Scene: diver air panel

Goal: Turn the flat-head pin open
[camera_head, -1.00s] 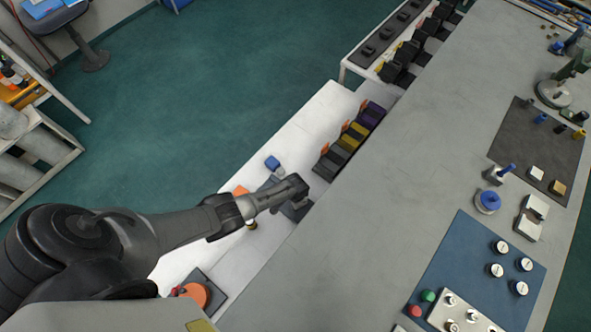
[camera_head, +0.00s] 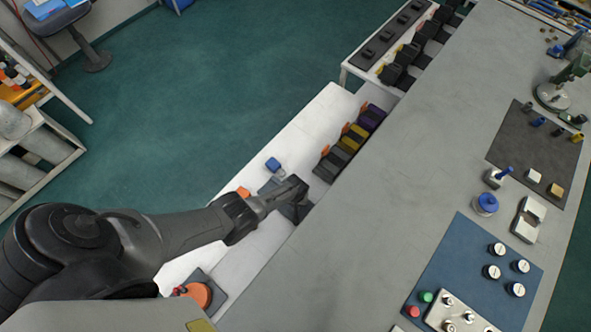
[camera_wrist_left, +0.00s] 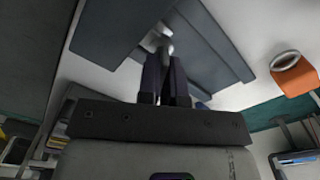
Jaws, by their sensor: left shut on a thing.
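My left gripper (camera_head: 298,190) reaches over the white lower bench in the head view, at a dark grey block beside the grey worktop. In the left wrist view its two dark fingers (camera_wrist_left: 166,72) are shut on a small pale grey piece (camera_wrist_left: 160,40), which looks like the flat-head pin. The piece stands against a grey fitting (camera_wrist_left: 212,45). The fingers hide most of the pin, so I cannot tell how far it is turned. My right gripper is not in view.
A blue knob (camera_head: 273,164) and an orange part (camera_head: 243,191) sit close to my left gripper. A row of dark, yellow and purple blocks (camera_head: 350,140) stands just beyond. The grey worktop (camera_head: 370,190) edges the right side. An orange disc (camera_head: 197,294) lies nearer me.

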